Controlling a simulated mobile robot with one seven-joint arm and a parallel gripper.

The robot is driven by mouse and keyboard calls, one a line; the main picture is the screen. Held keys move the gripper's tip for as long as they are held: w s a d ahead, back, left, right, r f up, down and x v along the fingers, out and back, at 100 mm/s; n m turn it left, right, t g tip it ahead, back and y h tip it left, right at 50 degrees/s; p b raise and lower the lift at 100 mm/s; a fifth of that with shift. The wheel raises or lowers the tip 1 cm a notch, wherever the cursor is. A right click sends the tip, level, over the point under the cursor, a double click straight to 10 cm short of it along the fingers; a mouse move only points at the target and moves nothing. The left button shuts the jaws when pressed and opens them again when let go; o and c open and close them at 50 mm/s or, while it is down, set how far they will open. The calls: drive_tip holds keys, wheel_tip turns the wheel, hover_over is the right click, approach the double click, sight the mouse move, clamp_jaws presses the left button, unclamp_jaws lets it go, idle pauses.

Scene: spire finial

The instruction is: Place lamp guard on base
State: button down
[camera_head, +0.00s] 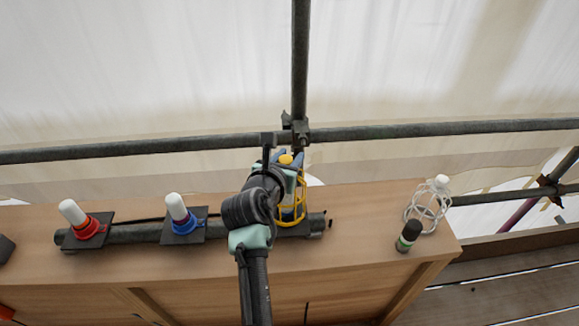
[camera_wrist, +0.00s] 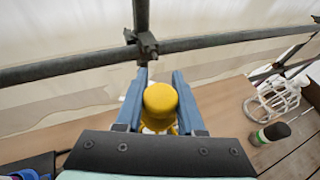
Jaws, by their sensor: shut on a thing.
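The yellow lamp guard (camera_head: 292,208), an open cage with a round yellow top, is in my gripper (camera_head: 287,160). In the wrist view its yellow top (camera_wrist: 160,99) sits between my two blue fingers, which are shut on it. In the head view the cage stands about upright over the right end of the dark pipe on the bench. A dark plate shows under it, but my arm hides much of this spot. I cannot tell whether the guard touches the base there.
A white lamp on a red base (camera_head: 85,227) and one on a blue base (camera_head: 183,221) stand to the left on the pipe. A white wire guard (camera_head: 428,207) and a black canister with a green band (camera_head: 408,236) are at the bench's right. Scaffold poles (camera_head: 420,131) run behind.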

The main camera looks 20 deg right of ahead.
drive_tip(key=shift+f, duration=1.25)
drive_tip(key=shift+f, duration=0.15)
drive_tip(key=c, duration=0.5)
unclamp_jaws()
